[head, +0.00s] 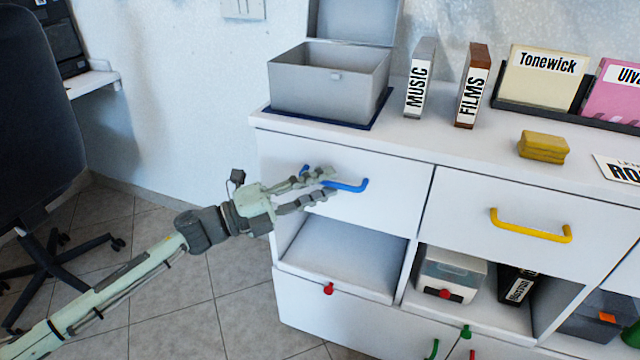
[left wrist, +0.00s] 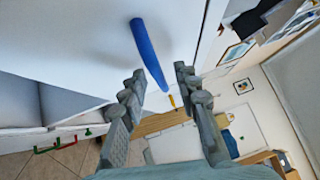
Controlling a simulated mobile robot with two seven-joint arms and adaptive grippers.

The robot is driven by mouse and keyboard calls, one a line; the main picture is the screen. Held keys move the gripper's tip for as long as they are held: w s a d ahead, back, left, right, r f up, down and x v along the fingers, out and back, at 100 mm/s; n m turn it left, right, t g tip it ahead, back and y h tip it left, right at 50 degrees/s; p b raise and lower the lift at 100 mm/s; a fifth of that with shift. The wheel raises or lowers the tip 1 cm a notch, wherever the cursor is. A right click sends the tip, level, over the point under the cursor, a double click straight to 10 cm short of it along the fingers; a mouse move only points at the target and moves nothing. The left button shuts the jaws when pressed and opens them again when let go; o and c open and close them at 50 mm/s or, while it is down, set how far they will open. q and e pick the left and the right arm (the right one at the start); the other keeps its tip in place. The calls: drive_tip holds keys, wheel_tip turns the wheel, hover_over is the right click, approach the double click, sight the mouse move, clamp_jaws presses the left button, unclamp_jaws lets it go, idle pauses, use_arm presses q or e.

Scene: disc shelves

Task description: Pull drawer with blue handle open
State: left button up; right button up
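The blue handle (head: 350,186) is on the white upper left drawer (head: 395,195) of the cabinet. That drawer's front looks flush with the cabinet face. My left gripper (head: 322,184) is at the handle's left part, its fingers partly covering it. In the left wrist view the blue handle (left wrist: 147,48) reaches down toward the gap between the two spread fingers of my left gripper (left wrist: 158,78). The fingers are open, and I cannot tell whether either touches the handle. My right gripper is out of view.
A grey open box (head: 330,85) stands on the cabinet top, near MUSIC (head: 419,80) and FILMS (head: 471,88) cases. A yellow-handled drawer (head: 470,205) is to the right. An open compartment (head: 345,255) lies below the blue-handled drawer. An office chair (head: 35,120) stands left; floor between is clear.

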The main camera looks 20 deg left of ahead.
use_arm(q)
drive_tip(key=shift+c, duration=0.5)
clamp_jaws()
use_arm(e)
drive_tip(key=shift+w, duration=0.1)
use_arm(q)
drive_tip(key=shift+s, duration=0.1)
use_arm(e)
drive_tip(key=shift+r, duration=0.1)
